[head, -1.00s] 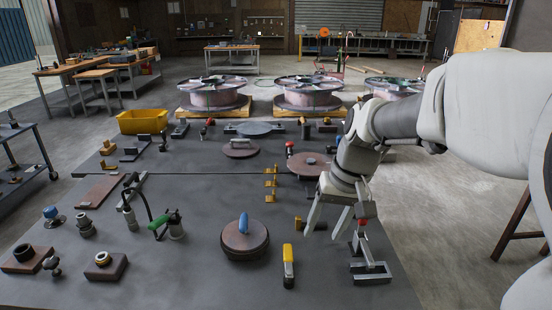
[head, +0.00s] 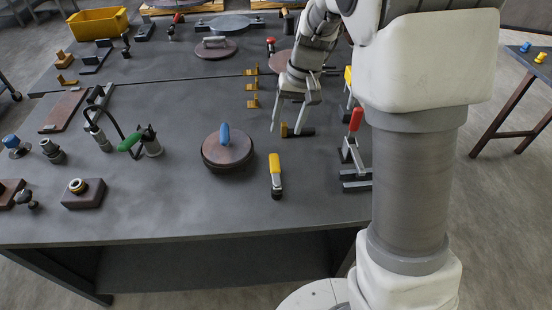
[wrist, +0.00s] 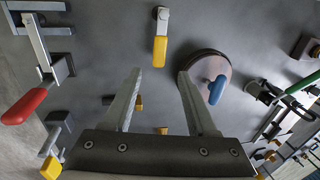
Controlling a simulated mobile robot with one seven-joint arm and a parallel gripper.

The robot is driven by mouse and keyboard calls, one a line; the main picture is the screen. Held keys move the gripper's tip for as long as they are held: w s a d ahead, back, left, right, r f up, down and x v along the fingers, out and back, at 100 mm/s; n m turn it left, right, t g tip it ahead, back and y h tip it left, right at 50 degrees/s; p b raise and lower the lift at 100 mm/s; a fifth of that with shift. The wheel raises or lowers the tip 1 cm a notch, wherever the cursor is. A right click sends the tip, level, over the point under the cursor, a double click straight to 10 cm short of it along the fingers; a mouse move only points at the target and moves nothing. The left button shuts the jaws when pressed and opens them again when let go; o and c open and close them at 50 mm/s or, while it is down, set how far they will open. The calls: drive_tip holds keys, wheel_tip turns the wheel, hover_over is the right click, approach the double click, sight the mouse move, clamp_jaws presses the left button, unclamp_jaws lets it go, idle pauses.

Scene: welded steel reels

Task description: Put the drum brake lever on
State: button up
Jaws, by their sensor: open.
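Several handled levers are on the dark bench, and I cannot tell for sure which is the drum brake lever. A red-handled lever (head: 355,121) on a steel frame stands near the bench's right edge, its handle raised; it also shows at the left of the wrist view (wrist: 27,104). A yellow-handled lever (head: 275,168) is near the front edge and shows ahead of the fingers in the wrist view (wrist: 160,45). My gripper (head: 286,131) is open and empty above the bench, left of and behind the red lever. Its fingers (wrist: 159,74) touch nothing that I can see.
A brown disc with a blue handle (head: 225,155) lies left of the yellow lever. Small yellow brackets (head: 252,87) stand behind my gripper. A green-handled tool (head: 130,142) and a brown block (head: 84,195) are at left. The front strip of bench is clear.

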sight(275, 163)
drive_tip(key=a+f, duration=0.1)
drive_tip(key=f, duration=0.7)
drive_tip(key=a+f+b, duration=0.1)
drive_tip(key=f, duration=0.4)
drive_tip(key=shift+a+f, duration=0.1)
drive_tip(key=shift+a, duration=0.2)
drive_tip(key=shift+c, duration=0.2)
clamp_jaws()
idle(0.5)
